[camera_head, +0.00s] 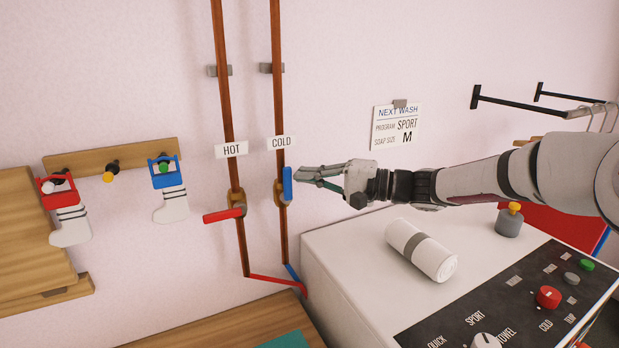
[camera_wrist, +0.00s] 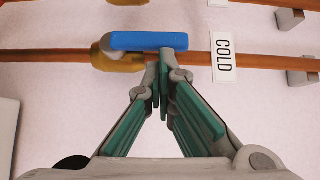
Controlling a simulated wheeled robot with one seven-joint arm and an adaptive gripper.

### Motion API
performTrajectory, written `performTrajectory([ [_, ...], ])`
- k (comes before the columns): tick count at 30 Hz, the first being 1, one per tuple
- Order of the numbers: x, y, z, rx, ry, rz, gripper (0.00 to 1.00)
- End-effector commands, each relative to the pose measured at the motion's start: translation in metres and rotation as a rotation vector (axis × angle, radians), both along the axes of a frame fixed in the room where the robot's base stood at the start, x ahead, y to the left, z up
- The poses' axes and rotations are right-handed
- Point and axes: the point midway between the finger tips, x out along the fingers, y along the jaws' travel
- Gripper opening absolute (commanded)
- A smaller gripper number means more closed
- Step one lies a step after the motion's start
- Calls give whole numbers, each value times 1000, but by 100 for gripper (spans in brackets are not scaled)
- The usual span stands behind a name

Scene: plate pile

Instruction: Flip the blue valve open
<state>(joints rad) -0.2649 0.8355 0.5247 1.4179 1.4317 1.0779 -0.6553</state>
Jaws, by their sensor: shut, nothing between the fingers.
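The blue valve handle (camera_head: 287,184) sits on the cold pipe, just under the COLD label (camera_head: 282,142). The handle points up along the pipe. In the wrist view the blue handle (camera_wrist: 148,41) lies parallel to the pipe, on a brass valve body (camera_wrist: 118,62). My gripper (camera_head: 298,177) is just right of the handle, with its fingers shut and empty. In the wrist view the fingertips (camera_wrist: 165,62) are close to the handle near its free end; I cannot tell whether they touch it.
The red valve handle (camera_head: 223,216) on the hot pipe sticks out sideways, left of the blue one. A white washing machine (camera_head: 335,250) stands below my arm, with a rolled towel (camera_head: 420,249) on top. Socks hang on pegs at left.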

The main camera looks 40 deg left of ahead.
Motion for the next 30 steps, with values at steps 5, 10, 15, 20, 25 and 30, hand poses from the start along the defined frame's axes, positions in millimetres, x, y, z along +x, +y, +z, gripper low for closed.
performTrajectory([
  [5, 25, -12, -3, 0, -3, -7, 0],
  [10, 39, -46, -1, -2, -4, -10, 0],
  [15, 49, -79, -1, -1, -4, -11, 0],
  [20, 55, -99, -1, -1, -3, -10, 0],
  [25, 57, -109, 0, -1, -3, -9, 0],
  [30, 57, -110, 1, -6, -5, -8, 0],
])
